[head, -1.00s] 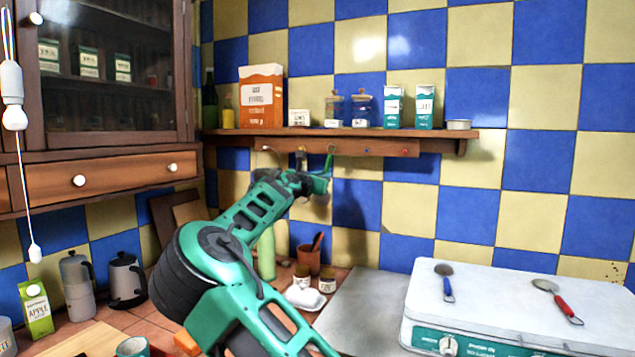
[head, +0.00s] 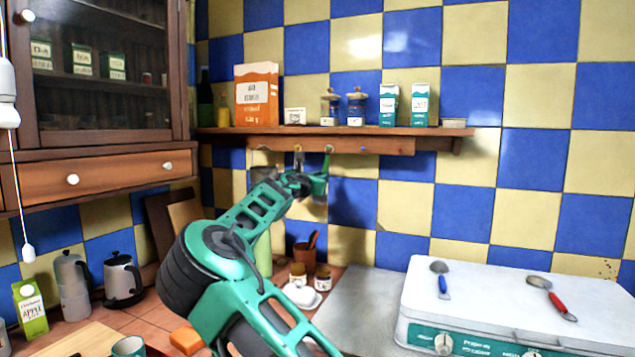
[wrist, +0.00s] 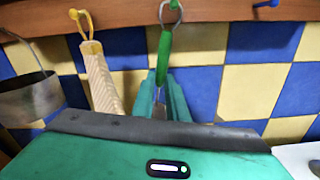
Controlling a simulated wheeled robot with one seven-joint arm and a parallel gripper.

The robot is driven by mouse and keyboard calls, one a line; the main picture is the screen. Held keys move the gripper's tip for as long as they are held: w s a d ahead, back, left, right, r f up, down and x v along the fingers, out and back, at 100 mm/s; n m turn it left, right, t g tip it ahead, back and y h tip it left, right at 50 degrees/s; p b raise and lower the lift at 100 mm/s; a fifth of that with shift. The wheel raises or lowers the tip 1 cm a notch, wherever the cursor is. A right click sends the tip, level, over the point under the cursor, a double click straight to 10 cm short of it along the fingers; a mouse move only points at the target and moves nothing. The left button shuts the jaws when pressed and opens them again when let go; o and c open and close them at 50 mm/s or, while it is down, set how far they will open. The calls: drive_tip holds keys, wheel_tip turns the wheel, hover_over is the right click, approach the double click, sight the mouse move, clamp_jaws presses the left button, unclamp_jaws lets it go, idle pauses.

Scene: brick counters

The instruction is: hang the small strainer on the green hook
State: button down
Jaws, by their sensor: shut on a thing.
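The small strainer shows its green handle (wrist: 164,52) in the wrist view, with a wire ring (wrist: 171,14) at its top end. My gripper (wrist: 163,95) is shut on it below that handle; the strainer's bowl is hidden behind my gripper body. The ring is at the hook under the shelf rail, overlapping it in view; I cannot tell whether it is hooked over it. In the head view the green handle (head: 322,171) stands upright in my gripper (head: 311,185), just below the green hook (head: 329,149).
A metal pot-like utensil (wrist: 30,97) hangs further left. A blue hook (wrist: 265,3) to the right is empty. The shelf (head: 330,132) with jars is above; a white stove (head: 500,290) stands right.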

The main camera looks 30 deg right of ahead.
drive_tip(key=c, duration=1.7)
unclamp_jaws()
drive_tip(key=shift+o, duration=0.2)
drive_tip(key=shift+a, duration=0.1)
drive_tip(key=v, duration=1)
drive_tip(key=shift+s+a, duration=0.2)
